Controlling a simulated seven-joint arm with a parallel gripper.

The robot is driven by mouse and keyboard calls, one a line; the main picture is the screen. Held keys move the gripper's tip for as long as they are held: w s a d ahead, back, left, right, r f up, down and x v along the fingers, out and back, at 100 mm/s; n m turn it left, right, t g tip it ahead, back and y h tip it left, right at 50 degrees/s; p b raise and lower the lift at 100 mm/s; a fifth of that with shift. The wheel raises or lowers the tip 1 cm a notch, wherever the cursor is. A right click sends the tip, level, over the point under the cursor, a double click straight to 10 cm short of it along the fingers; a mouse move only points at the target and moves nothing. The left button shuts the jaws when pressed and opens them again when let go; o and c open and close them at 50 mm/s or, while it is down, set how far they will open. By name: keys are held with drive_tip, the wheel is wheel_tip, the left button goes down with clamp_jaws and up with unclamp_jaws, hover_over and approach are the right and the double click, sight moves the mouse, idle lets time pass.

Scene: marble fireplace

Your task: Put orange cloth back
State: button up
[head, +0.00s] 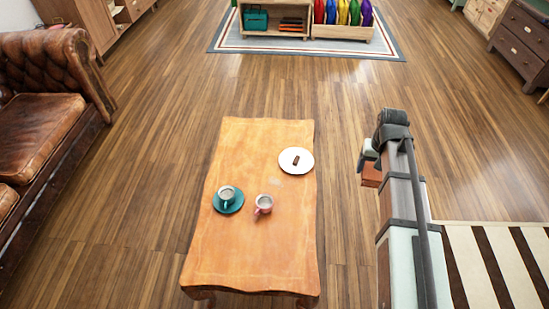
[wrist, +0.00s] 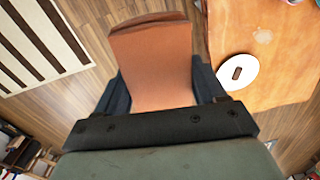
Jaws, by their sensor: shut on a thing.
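The orange cloth (wrist: 150,65) looks like a folded, flat-sided block between the two dark fingers of my gripper (wrist: 158,85) in the wrist view. My gripper is shut on it. In the head view the cloth (head: 371,176) shows as a small orange-brown piece below my gripper (head: 368,155), held over the wooden floor to the right of the coffee table. Part of the cloth is hidden by my arm there. At the back, a low open shelf (head: 277,33) holds small orange-red items (head: 291,24), too small to make out, and a teal box (head: 256,19).
The wooden coffee table (head: 250,255) carries a white plate (head: 305,167) with a dark bar, a teal cup on a saucer (head: 238,205) and a pink cup (head: 264,203). A bin (head: 343,32) of coloured items stands beside the shelf. The floor between table and rug (head: 230,48) is clear.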

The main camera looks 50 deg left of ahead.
drive_tip(key=s+a+f+n, duration=0.1)
drive_tip(key=s+a+f, duration=0.3)
drive_tip(key=a, duration=0.7)
drive_tip(key=s+a+f+n, duration=0.2)
drive_tip(key=s+a+f, duration=0.25)
drive_tip(key=a, duration=0.65)
drive_tip(key=s+a+f+n, duration=0.1)
drive_tip(key=s+a+f, duration=0.35)
drive_tip(key=a, duration=0.65)
drive_tip(key=m, duration=0.3)
approach(263, 156)
drive_tip(key=shift+a+f, duration=0.1)
drive_tip(key=shift+f, duration=3.15)
drive_tip(key=o, duration=0.9)
drive_tip(key=shift+f, duration=0.15)
